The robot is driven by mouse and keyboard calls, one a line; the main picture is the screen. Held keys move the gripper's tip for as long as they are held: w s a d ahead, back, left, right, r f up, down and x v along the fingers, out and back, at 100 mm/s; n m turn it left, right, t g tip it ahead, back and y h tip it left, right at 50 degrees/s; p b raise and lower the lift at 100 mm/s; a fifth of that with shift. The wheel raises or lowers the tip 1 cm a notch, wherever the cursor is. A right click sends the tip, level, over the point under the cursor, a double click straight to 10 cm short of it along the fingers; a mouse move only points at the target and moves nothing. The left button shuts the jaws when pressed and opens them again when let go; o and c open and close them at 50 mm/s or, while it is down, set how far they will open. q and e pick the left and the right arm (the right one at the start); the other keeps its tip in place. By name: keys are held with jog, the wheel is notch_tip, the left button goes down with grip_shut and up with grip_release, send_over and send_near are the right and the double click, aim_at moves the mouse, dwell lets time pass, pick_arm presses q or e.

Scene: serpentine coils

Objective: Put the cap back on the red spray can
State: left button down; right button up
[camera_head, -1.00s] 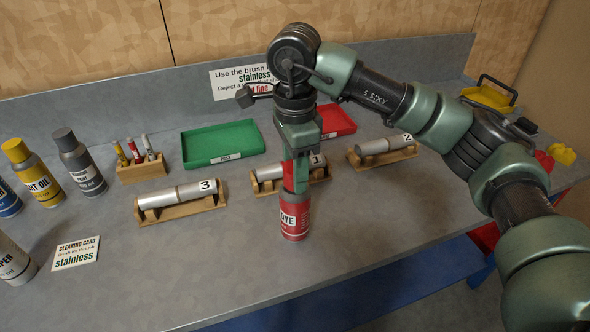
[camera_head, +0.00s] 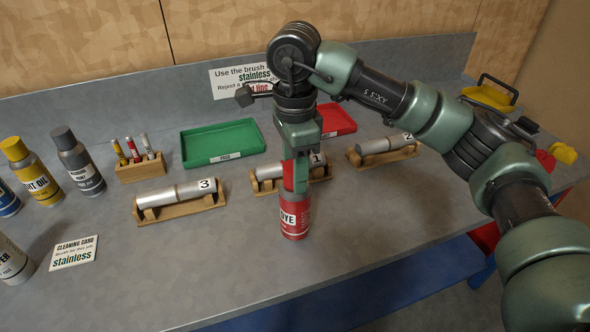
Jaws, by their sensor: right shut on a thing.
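The red spray can (camera_head: 294,219) stands upright on the grey bench, with part of its label visible. My right gripper (camera_head: 295,178) points straight down directly above the can. It is shut on the red cap (camera_head: 288,176), which is mostly hidden between the fingers. The cap is in line with the can's top and looks to be at or touching it; the fingers hide the exact contact. My left gripper is not in view.
Wooden cradles with metal tubes stand behind the can: tube 3 (camera_head: 180,193), tube 1 (camera_head: 268,172) and tube 2 (camera_head: 372,146). A green tray (camera_head: 190,160) lies behind. Several other cans stand at the left near a cleaning card (camera_head: 74,252). The bench front is clear.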

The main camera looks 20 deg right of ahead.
jog(key=o, duration=1.4)
jog(key=shift+c, duration=0.2)
jog(key=o, duration=0.5)
jog(key=shift+r+p, duration=2.15)
jog(key=shift+r, duration=1.6)
